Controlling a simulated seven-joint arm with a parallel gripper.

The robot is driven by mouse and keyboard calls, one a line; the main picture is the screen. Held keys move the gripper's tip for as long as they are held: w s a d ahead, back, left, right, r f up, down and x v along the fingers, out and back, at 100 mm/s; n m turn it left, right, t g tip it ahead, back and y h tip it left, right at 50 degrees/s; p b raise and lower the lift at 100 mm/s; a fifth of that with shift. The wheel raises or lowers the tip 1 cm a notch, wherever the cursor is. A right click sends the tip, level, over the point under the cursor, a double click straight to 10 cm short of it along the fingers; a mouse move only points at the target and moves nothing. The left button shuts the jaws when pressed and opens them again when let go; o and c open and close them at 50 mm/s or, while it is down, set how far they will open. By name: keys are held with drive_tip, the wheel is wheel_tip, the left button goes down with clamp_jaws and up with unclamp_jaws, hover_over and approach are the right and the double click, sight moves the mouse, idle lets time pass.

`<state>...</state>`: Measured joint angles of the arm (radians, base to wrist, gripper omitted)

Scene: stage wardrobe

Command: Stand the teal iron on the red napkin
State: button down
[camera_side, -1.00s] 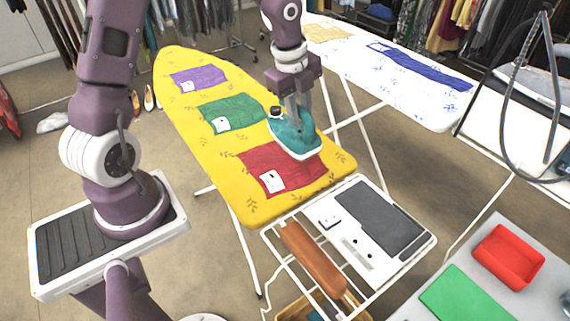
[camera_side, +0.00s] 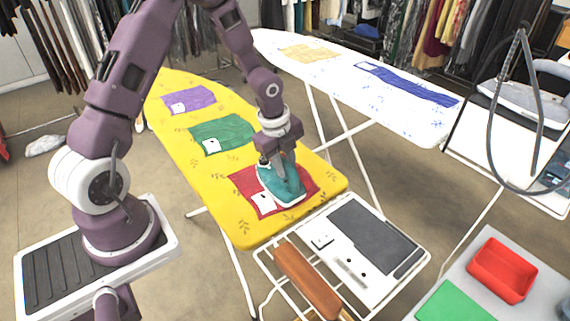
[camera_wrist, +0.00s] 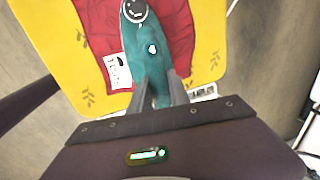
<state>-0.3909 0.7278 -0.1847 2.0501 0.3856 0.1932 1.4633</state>
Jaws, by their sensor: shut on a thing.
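The teal iron (camera_side: 284,187) is at the red napkin (camera_side: 246,180) on the near end of the yellow ironing board. Its sole faces down over the napkin; I cannot tell whether it touches the cloth. My gripper (camera_side: 279,166) is shut on the iron's handle from above. In the wrist view the teal iron (camera_wrist: 149,45) runs between my two fingers (camera_wrist: 158,90), with the red napkin (camera_wrist: 97,22) spread on both sides. A white tag (camera_side: 264,203) on the napkin shows beside the iron.
The yellow board (camera_side: 258,232) also bears a green napkin (camera_side: 222,134) and a purple napkin (camera_side: 189,100). A white board (camera_side: 320,66) stands behind. A rack with a grey pad (camera_side: 372,240) and a brown sleeve board (camera_side: 307,281) adjoins the near end. A red tray (camera_side: 502,268) is at right.

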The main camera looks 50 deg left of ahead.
drive_tip(key=shift+f, duration=0.2)
drive_tip(key=shift+s+f, duration=0.15)
drive_tip(key=shift+f, duration=0.25)
drive_tip(key=c, duration=1.2)
unclamp_jaws()
drive_tip(key=shift+c, duration=0.2)
drive_tip(key=shift+r, duration=0.1)
drive_tip(key=shift+r, duration=0.15)
wheel_tip(320, 180, up, 13)
drive_tip(key=s, duration=0.2)
drive_tip(key=s+d+r+n+t, duration=0.1)
drive_tip(key=s+d+r+n, duration=0.2)
drive_tip(key=s+n, duration=0.3)
drive_tip(key=s+d+r+n+t, duration=0.1)
drive_tip(key=s+d+r+n, duration=0.2)
drive_tip(key=s+r+n, duration=0.2)
drive_tip(key=s+d+r+n+t, duration=0.1)
drive_tip(key=s+d+r+n, duration=0.2)
drive_tip(key=s, duration=0.7)
wheel_tip(320, 180, up, 2)
drive_tip(key=n, duration=0.4)
drive_tip(key=shift+s, duration=0.3)
